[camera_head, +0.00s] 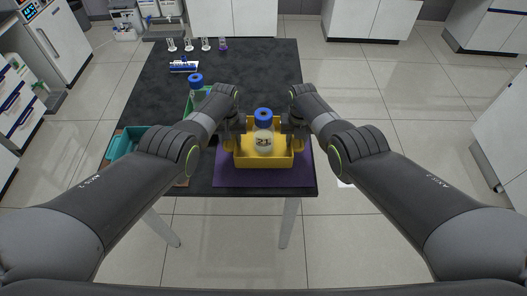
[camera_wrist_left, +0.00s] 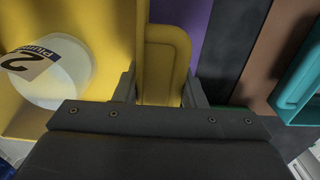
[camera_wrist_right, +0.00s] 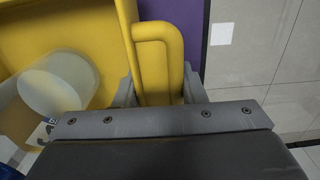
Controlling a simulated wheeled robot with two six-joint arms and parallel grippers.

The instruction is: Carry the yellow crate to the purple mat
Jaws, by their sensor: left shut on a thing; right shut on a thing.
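The yellow crate (camera_head: 263,160) is on or just above the purple mat (camera_head: 225,177) at the front right of the dark table; I cannot tell whether it touches. A bottle with a blue cap and a number label (camera_head: 264,136) stands in the crate. My left gripper (camera_head: 238,142) is shut on the crate's left handle (camera_wrist_left: 163,65). My right gripper (camera_head: 291,142) is shut on its right handle (camera_wrist_right: 158,62). The mat also shows beside the crate in the left wrist view (camera_wrist_left: 196,20) and in the right wrist view (camera_wrist_right: 190,25). The crate looks level.
A teal crate (camera_head: 124,143) stands at the table's left front. A green container (camera_head: 189,105) with a blue-capped bottle (camera_head: 195,81) is left of my left gripper. A blue rack (camera_head: 184,66) and several small vessels stand at the back. The table's back right is clear.

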